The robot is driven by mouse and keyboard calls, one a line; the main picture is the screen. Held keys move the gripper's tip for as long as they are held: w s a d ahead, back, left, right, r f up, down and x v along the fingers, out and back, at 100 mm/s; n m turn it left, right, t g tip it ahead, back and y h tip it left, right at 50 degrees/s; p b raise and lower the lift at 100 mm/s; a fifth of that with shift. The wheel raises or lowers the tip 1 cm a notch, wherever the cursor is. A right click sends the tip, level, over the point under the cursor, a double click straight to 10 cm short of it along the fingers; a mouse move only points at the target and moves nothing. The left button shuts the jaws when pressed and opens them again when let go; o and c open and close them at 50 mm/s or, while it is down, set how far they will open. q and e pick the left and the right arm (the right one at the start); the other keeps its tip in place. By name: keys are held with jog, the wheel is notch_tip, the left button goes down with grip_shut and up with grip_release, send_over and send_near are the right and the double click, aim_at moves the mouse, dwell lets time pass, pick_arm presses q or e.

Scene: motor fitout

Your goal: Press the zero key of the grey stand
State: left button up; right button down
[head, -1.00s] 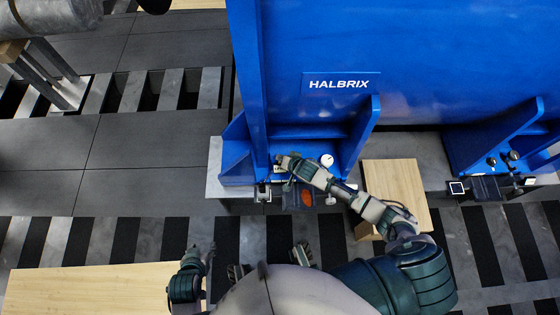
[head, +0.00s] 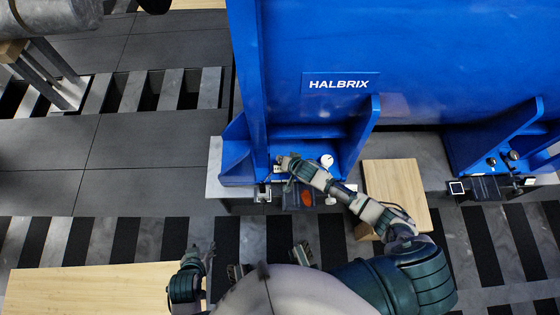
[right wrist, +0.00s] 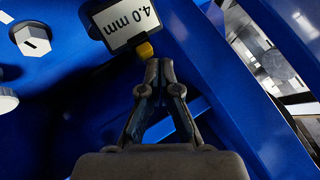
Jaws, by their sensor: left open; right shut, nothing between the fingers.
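My right gripper (right wrist: 158,65) is shut and empty in the right wrist view. Its fingertips are at or just short of a small yellow key-like piece (right wrist: 145,50) under a white plate reading "4.0 mm" (right wrist: 124,20); I cannot tell whether they touch. In the head view the right gripper (head: 283,162) reaches over the lower ledge of the blue frame. I cannot make out a grey stand or a zero marking with certainty. My left gripper (head: 208,251) is open and empty, low on the left, well away from the frame.
The big blue HALBRIX frame (head: 430,60) has a round white dial (head: 327,160) by my right forearm. A wooden block (head: 395,190) stands right of the ledge. A wooden top (head: 90,290) lies at lower left.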

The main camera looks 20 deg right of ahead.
pick_arm(q)
jog(key=shift+f, duration=0.2)
pick_arm(e)
jog(key=shift+f, duration=0.45)
dwell(0.3)
pick_arm(q)
jog(key=shift+r, duration=0.1)
jog(key=shift+w+r+p, duration=0.1)
jog(key=shift+r+p, duration=0.6)
jog(key=shift+r, duration=0.4)
pick_arm(e)
jog(key=shift+r, duration=0.9)
notch_tip(320, 180, up, 5)
jog(key=p, duration=0.5)
jog(key=shift+r, duration=0.1)
pick_arm(q)
notch_tip(320, 180, up, 6)
jog(key=shift+w+t, duration=0.3)
jog(key=shift+w, duration=0.15)
